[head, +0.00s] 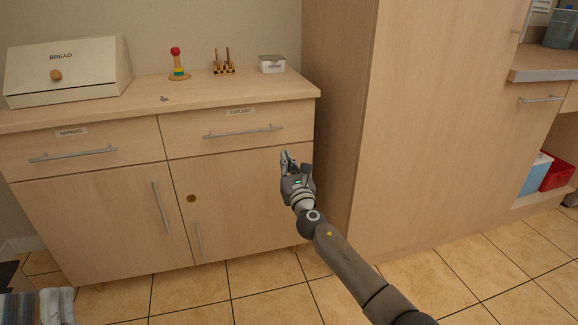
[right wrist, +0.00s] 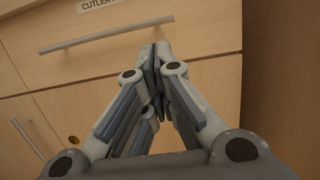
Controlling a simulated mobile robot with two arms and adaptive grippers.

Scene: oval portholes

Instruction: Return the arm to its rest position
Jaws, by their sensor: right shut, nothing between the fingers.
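My right arm (head: 345,258) reaches in from the lower right in the head view. Its gripper (head: 287,160) is in front of the right end of the wooden cabinet (head: 100,218), near the cutlery drawer (head: 225,128). In the right wrist view the fingers (right wrist: 155,58) meet at their tips, with nothing held. My left gripper does not show.
On the cabinet top stand a bread box (head: 65,72), a ring stacker (head: 177,65), a small wooden rack (head: 223,66) and a white tub (head: 271,64). A tall cupboard (head: 430,120) rises at the right. The tiled floor (head: 250,290) in front is mostly clear.

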